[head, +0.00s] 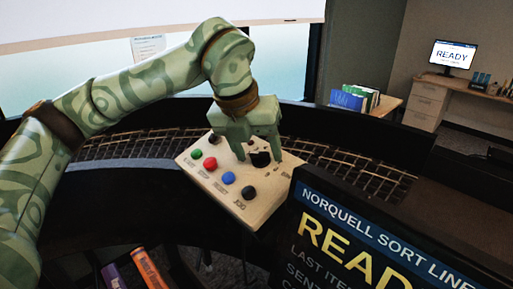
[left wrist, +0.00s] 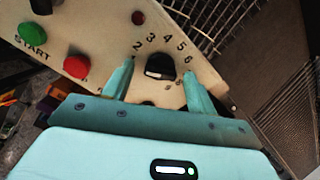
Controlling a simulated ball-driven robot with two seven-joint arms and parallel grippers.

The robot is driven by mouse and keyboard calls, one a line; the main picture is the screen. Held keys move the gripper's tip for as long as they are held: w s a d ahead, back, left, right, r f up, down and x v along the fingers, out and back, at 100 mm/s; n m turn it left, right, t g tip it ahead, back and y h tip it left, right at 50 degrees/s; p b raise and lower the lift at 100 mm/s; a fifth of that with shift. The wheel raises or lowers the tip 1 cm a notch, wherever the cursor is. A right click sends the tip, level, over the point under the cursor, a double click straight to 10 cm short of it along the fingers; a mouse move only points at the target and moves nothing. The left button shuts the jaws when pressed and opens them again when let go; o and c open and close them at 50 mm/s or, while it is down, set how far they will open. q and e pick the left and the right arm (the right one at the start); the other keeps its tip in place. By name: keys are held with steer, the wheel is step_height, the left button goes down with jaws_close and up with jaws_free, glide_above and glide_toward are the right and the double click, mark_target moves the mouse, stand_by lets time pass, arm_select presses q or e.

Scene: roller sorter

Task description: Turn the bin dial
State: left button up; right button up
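The bin dial is a black knob (head: 261,159) on the right part of a beige control panel (head: 218,184). In the left wrist view the dial (left wrist: 160,67) has numbers around it, with 2 to 6 readable. My left gripper (head: 260,155) is over the panel with its fingers pointing down at the dial. In the left wrist view its two fingers (left wrist: 157,75) stand apart, one on each side of the dial, with gaps visible between them and the knob. Part of the dial's lower side and scale is hidden by the gripper. My right gripper is not in view.
Green (head: 195,153), red (head: 210,163), blue (head: 228,178) and black buttons share the panel. A dark screen reading READY (head: 345,240) stands close at the right front. A curved roller conveyor (head: 350,172) runs behind the panel. Books (head: 150,268) are below.

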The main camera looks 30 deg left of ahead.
arm_select(q)
steer(key=p+v, duration=0.2)
steer(key=v, duration=1.4)
steer(key=shift+r, duration=0.1)
